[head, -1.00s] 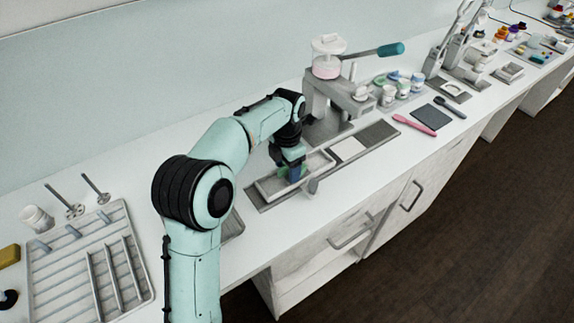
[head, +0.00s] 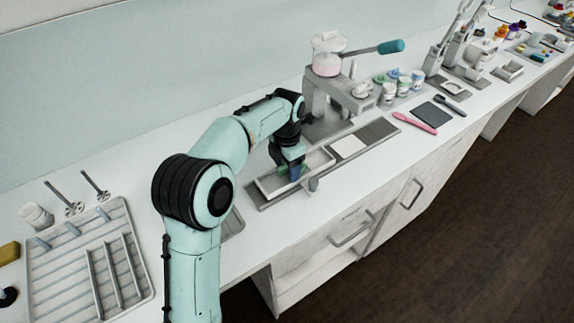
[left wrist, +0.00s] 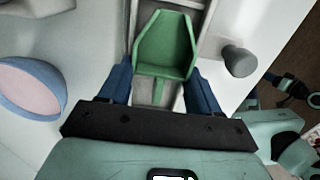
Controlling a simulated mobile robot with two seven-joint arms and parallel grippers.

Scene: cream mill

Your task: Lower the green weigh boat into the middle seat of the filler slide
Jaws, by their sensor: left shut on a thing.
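The green weigh boat (left wrist: 163,50) is a shallow tray with a short handle, and shows best in the left wrist view. My left gripper (left wrist: 158,88) is shut on its handle between the blue fingers. In the head view my left gripper (head: 291,172) points down over the left part of the filler slide (head: 258,199), and only a bit of the green boat (head: 282,170) shows beside it. The slide is a long grey rail with a pale raised frame. The gripper and boat hide part of it, and I cannot tell whether the boat touches a seat. My right gripper is not in view.
A press with a blue-tipped lever (head: 389,48) stands behind the slide. A white square (head: 348,147) lies to the right of the frame. A pink tool (head: 414,124) and a dark mat (head: 431,116) lie further right. A slotted rack (head: 85,255) stands at the left.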

